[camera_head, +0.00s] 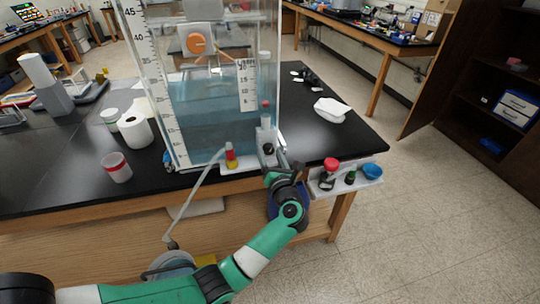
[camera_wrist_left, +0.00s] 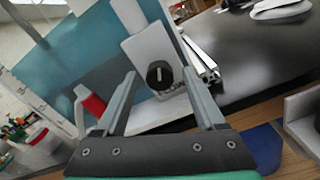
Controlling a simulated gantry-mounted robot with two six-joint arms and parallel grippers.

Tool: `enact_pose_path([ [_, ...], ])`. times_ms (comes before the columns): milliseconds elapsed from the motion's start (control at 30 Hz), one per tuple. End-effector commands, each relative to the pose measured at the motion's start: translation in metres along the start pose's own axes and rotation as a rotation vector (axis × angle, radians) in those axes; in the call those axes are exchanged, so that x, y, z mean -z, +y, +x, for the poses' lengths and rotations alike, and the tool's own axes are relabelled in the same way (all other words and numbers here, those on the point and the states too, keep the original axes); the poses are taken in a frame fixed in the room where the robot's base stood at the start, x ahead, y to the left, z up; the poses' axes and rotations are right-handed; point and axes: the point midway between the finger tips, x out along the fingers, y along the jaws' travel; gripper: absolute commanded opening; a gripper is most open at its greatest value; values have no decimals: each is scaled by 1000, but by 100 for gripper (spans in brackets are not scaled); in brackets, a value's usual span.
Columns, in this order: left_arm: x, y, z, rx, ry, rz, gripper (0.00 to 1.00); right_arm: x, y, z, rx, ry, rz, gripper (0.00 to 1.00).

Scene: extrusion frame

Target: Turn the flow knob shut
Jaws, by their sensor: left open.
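The flow knob (camera_wrist_left: 159,75) is a round black knob with a pale line on its face, mounted on a white plate (camera_wrist_left: 146,48). In the left wrist view it lies between the spread fingers of my left gripper (camera_wrist_left: 162,98), ahead of the tips or near them; contact cannot be told. The line on the knob looks close to upright in that view. In the head view the knob (camera_head: 268,149) is a small dark spot at the tank's front right corner, with my left gripper (camera_head: 277,163) just below it. My left gripper is open. My right gripper is not in view.
The clear water tank (camera_head: 215,120) stands on the black bench (camera_head: 345,140). A red and yellow fitting (camera_head: 231,156) with a hose is left of the knob. A small shelf (camera_head: 352,184) with a red-capped jar (camera_head: 329,173) and blue bowl (camera_head: 372,171) is at right.

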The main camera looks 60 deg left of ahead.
Motion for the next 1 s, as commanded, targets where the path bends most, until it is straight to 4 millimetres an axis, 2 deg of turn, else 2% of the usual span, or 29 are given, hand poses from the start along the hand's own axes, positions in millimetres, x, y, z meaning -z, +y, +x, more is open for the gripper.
enact_pose_path([
  [300, 0, 0, 5, 0, 1, 1, 72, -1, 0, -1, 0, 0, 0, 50],
  [700, 0, 0, 5, 0, 0, 0, 0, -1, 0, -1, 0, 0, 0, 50],
  [1000, -1, 1, 5, 0, 1, 15, 0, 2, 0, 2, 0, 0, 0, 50],
])
